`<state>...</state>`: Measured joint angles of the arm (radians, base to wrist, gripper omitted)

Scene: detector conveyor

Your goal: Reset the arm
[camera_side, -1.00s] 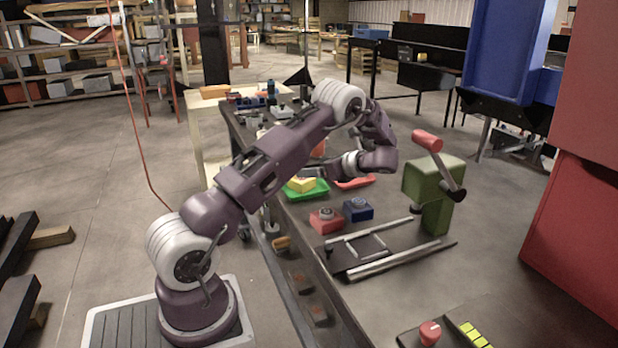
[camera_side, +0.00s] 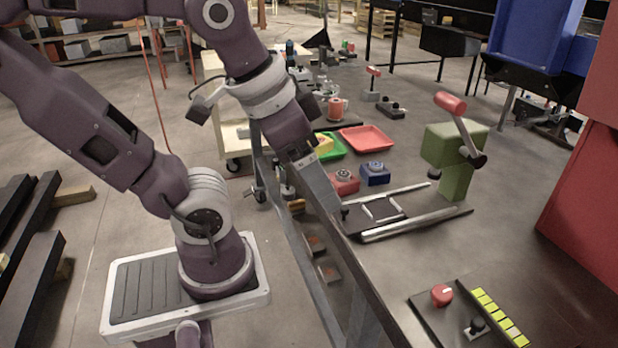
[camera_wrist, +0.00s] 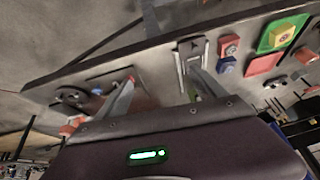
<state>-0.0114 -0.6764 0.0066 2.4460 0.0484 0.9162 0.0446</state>
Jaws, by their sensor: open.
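My gripper (camera_side: 322,190) points down over the near edge of the workbench in the side view, beside the red and blue button boxes. In the wrist view my gripper (camera_wrist: 163,92) shows its two fingers spread wide, with nothing between them. My arm is bent high, with its elbow out of the side view at the top.
A red button box (camera_side: 343,182) and a blue one (camera_side: 375,174) stand by a green tray (camera_side: 334,150) and a red tray (camera_side: 367,139). A green block with a red-handled lever (camera_side: 453,160) stands behind a rail frame (camera_side: 415,222). A red knob (camera_side: 441,294) is in front.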

